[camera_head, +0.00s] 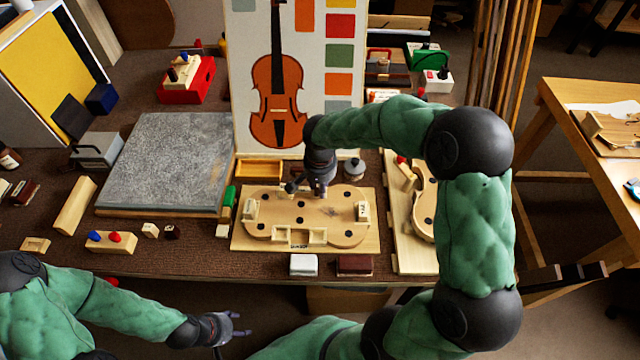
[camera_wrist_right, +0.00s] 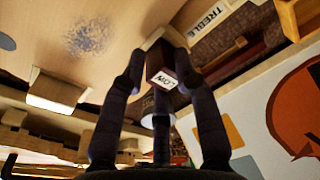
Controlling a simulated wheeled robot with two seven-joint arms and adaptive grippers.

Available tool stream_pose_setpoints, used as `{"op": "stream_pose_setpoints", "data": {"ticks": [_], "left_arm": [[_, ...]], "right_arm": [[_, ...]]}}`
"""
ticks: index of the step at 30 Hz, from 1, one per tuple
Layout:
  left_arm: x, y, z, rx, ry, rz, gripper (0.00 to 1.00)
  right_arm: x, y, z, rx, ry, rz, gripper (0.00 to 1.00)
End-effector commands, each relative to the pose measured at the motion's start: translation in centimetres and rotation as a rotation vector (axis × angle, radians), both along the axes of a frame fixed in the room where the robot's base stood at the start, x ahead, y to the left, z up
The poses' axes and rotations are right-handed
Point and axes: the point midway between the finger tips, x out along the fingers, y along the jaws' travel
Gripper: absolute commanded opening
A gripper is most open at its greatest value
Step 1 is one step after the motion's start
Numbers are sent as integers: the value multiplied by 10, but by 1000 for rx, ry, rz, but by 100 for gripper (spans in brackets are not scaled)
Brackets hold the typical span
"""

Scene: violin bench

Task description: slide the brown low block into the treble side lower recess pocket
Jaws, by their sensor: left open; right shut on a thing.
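The brown block (camera_wrist_right: 160,72), marked LOW, is between the fingers of my right gripper (camera_wrist_right: 165,82) in the wrist view. Its far end is at a pale notch in the edge of the violin-shaped form; I cannot tell how deep it sits. The TREBLE label (camera_wrist_right: 208,17) is just beyond that edge. In the head view, my right gripper (camera_head: 320,188) is at the far edge of the form (camera_head: 300,212), and hides the block and pocket there. My left gripper (camera_head: 238,328) is open and empty, in front of the table's near edge.
The form lies on a pale board (camera_head: 372,240). Two open pockets are on its near edge. The violin panel (camera_head: 240,100) rises behind.

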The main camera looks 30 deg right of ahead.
Motion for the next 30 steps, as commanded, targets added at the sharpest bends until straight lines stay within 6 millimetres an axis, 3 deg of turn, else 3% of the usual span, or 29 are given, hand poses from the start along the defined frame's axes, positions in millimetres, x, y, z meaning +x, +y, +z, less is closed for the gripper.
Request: {"op": "stream_pose_setpoints", "data": {"ticks": [9, 10, 12, 13, 23, 30], "left_arm": [[0, 0, -6, 0, 0, 0, 58], [0, 0, -6, 0, 0, 0, 58], [0, 0, -5, 0, 0, 0, 58], [0, 0, -5, 0, 0, 0, 58], [0, 0, -5, 0, 0, 0, 58], [0, 0, -5, 0, 0, 0, 58]], "right_arm": [[0, 0, -8, 0, 0, 0, 18], [0, 0, -7, 0, 0, 0, 36], [0, 0, -7, 0, 0, 0, 56], [0, 0, -7, 0, 0, 0, 58], [0, 0, -5, 0, 0, 0, 58], [-2, 1, 22, 0, -4, 0, 58]]}}
